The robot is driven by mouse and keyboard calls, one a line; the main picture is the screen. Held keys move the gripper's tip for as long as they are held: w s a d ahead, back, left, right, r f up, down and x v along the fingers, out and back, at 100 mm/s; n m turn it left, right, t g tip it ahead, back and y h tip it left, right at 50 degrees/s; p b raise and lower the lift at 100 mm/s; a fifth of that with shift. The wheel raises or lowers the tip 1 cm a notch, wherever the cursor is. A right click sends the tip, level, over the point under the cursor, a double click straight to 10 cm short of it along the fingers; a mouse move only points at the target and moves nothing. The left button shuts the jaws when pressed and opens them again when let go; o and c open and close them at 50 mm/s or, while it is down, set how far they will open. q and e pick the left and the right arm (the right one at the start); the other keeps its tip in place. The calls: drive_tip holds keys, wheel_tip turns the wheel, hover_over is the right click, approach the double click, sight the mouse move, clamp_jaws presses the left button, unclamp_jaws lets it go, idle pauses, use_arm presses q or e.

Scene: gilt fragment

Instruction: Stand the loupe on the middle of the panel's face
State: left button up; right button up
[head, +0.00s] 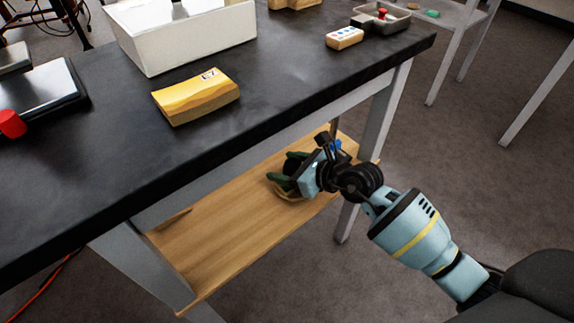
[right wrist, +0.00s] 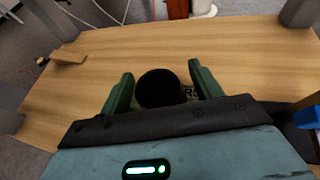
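The panel (head: 195,100) is a gold, slightly irregular slab with a small label at its far corner. It lies on the dark table top, its face bare. My right gripper (head: 281,168) is below table height, over the wooden lower shelf. In the right wrist view, a round black thing, apparently the loupe (right wrist: 158,88), sits between the green fingers of my right gripper (right wrist: 160,70). Narrow gaps show on both sides, so the fingers look open around it. In the head view the loupe is hidden by the gripper. My left gripper is out of view.
The wooden shelf (head: 235,230) lies under the table top (head: 110,150), whose front edge overhangs it. A table leg (head: 385,110) stands beside my right arm. A white box (head: 185,35) stands behind the panel. A small wooden piece (right wrist: 68,57) lies on the shelf.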

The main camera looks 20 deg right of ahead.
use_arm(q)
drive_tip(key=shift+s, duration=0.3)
use_arm(e)
drive_tip(key=shift+r, duration=0.1)
drive_tip(key=shift+s+d+r, duration=0.1)
drive_tip(key=shift+r, duration=0.05)
use_arm(q)
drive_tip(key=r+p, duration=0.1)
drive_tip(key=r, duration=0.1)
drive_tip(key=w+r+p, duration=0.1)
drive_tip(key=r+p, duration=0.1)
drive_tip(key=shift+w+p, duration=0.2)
drive_tip(key=shift+p, duration=0.1)
use_arm(e)
drive_tip(key=v, duration=1.1)
drive_tip(key=shift+s+d, duration=0.2)
drive_tip(key=shift+s, duration=0.1)
